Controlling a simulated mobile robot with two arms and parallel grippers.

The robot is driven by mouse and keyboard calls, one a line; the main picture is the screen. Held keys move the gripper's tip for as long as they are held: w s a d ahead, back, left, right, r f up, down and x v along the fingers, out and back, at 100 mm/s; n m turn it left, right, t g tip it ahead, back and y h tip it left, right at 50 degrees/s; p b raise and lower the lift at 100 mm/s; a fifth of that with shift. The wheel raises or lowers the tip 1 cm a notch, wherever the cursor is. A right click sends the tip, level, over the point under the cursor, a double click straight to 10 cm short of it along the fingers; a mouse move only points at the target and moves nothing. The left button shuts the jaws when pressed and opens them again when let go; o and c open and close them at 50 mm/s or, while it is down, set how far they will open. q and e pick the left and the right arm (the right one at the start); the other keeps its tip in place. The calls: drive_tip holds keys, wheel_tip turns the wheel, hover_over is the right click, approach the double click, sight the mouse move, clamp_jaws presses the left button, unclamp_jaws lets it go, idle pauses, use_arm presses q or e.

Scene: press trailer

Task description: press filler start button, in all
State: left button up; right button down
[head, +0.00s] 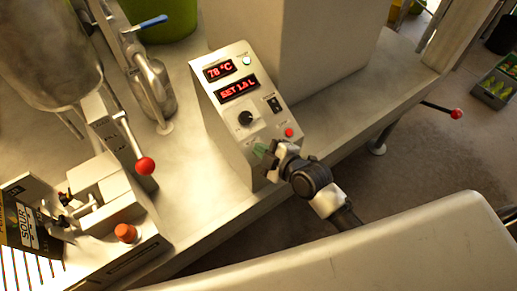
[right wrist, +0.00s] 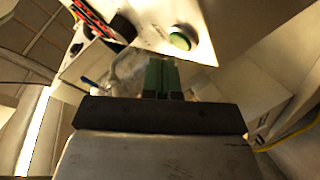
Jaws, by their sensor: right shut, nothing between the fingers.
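The filler's control box (head: 222,110) stands in the middle of the head view, its sloped panel facing up. The panel carries two red displays, a black knob and a small red button (head: 289,132). A round green button (right wrist: 181,40) sits near the panel's edge in the right wrist view. My right gripper (head: 264,151) is at the panel's lower edge in the head view, pointing up-left. In the right wrist view its green fingers (right wrist: 161,76) are together and empty, just below and left of the green button. I cannot tell whether they touch the panel. My left gripper is out of view.
A metal machine with a red ball lever (head: 145,166) and an orange-red knob (head: 126,233) stands to the left. A large pale block (head: 310,50) rises behind the control box. Another red-ball lever (head: 456,114) sticks out at right. A crate (head: 497,84) stands on the floor.

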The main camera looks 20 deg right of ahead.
drive_tip(key=shift+f, duration=0.1)
drive_tip(key=shift+w+a+f, duration=0.1)
drive_tip(key=shift+w+f, duration=0.1)
drive_tip(key=shift+f, duration=0.1)
drive_tip(key=shift+w+f+b, duration=0.15)
drive_tip(key=shift+f+b, duration=0.2)
drive_tip(key=shift+b, duration=0.1)
idle(0.7)
idle(0.4)
drive_tip(key=shift+s+r+p, duration=0.4)
drive_tip(key=shift+r+p, duration=0.3)
drive_tip(key=shift+p, duration=0.15)
drive_tip(key=shift+r, duration=0.1)
drive_tip(key=r+p, duration=0.1)
drive_tip(key=s+r+p, duration=0.1)
drive_tip(key=r+p, duration=0.1)
drive_tip(key=s+d+r+p, duration=0.1)
drive_tip(key=p, duration=0.1)
drive_tip(key=shift+s+r, duration=0.1)
drive_tip(key=shift+r, duration=0.05)
idle(0.5)
